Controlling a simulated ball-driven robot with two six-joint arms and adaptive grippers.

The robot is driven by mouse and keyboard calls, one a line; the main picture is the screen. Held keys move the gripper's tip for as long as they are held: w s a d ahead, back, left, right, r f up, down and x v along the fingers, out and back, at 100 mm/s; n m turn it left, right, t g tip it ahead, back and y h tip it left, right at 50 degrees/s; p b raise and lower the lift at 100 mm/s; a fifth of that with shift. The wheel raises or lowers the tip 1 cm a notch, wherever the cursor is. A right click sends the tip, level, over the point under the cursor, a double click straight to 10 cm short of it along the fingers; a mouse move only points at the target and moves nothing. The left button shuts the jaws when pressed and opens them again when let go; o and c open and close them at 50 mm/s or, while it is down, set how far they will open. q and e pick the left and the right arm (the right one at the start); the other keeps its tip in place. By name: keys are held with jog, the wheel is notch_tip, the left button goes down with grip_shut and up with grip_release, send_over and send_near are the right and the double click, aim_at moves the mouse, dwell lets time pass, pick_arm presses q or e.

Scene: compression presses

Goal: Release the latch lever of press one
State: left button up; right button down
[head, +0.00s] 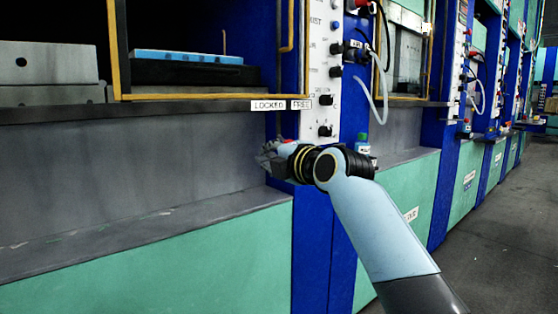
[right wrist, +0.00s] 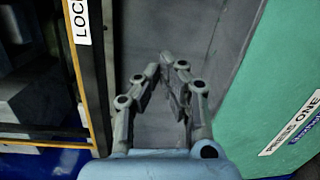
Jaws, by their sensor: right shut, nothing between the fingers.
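Press one shows in the head view with its yellow-framed opening (head: 200,97) and a grey recess below. Two white labels, LOCKED (head: 268,105) and FREE (head: 301,104), sit on the ledge at its right corner. My right gripper (head: 268,160) is just below these labels, by the blue post. No lever is clearly visible. In the right wrist view my right gripper (right wrist: 167,62) is shut and empty, its fingertips close together in front of the grey recess. My left gripper is not in view.
A control panel (head: 323,75) with black knobs rises above my right wrist. A blue-capped bottle (head: 362,143) stands just beyond it. The right wrist view shows a PRESS ONE label (right wrist: 292,125) on the green front and a cut-off label (right wrist: 80,22). Floor lies open at right.

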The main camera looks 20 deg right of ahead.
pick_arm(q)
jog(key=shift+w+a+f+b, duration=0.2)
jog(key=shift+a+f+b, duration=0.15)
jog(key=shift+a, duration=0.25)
pick_arm(e)
jog(key=w+d, duration=0.1)
jog(key=w, duration=0.1)
jog(key=w+d, duration=0.2)
jog(key=shift+r, duration=0.2)
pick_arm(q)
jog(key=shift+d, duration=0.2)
